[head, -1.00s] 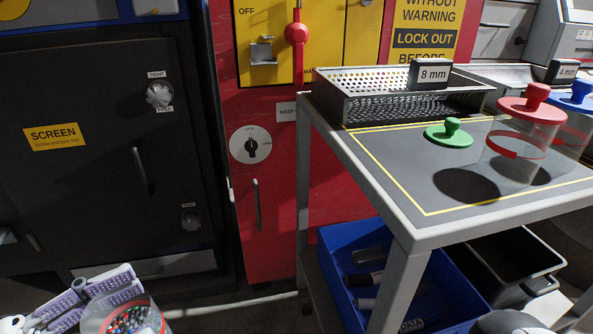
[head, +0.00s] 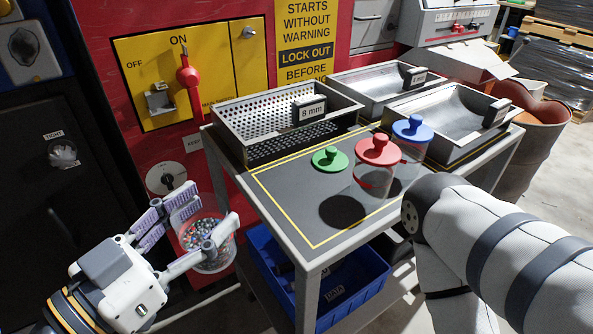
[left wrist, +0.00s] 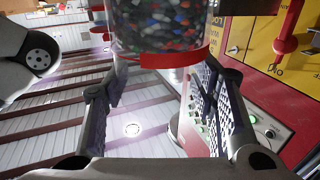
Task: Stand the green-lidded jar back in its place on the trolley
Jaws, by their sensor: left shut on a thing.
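My left gripper (head: 208,220) is shut on an open clear jar (head: 212,256) with a red band, full of multicoloured bits. It holds the jar upright beside the trolley's left edge. In the left wrist view the jar (left wrist: 160,25) is at the top between the fingers, its top cut off. A green lid (head: 330,158) with a knob lies on the grey top of the trolley (head: 290,205), with no jar seen under it. A red-lidded clear jar (head: 374,180) and a blue-lidded jar (head: 413,148) stand to its right. My right gripper is out of view.
A perforated tray marked 8 mm (head: 262,152) and two more metal trays stand along the trolley's back and right. A blue bin (head: 350,293) sits below. The red machine (head: 170,150) is behind the jar. My right arm covers the right front.

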